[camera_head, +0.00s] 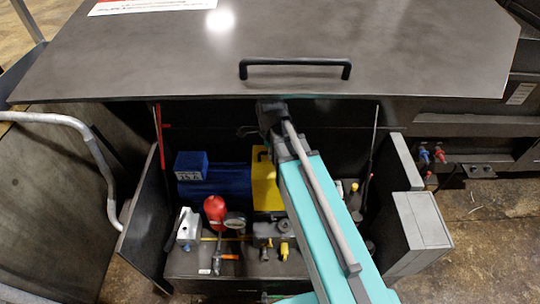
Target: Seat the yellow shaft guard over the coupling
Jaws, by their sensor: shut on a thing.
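The yellow shaft guard (265,185) is in the bay under the raised lid, upright, at the right end of the blue motor (215,184). My gripper (262,146) is at the top of the guard and is shut on it, but my dark wrist and teal arm hide most of the jaws. The coupling is not visible; the guard and my arm cover that area. I cannot tell whether the guard rests on the base or hangs just above it.
The grey lid (200,55) with a black handle (295,62) overhangs the bay. A red bulb-shaped part (215,208), a gauge (234,222) and a valve block (270,235) stand in front. Side panels bound the bay. A curved metal rail (90,140) is at left.

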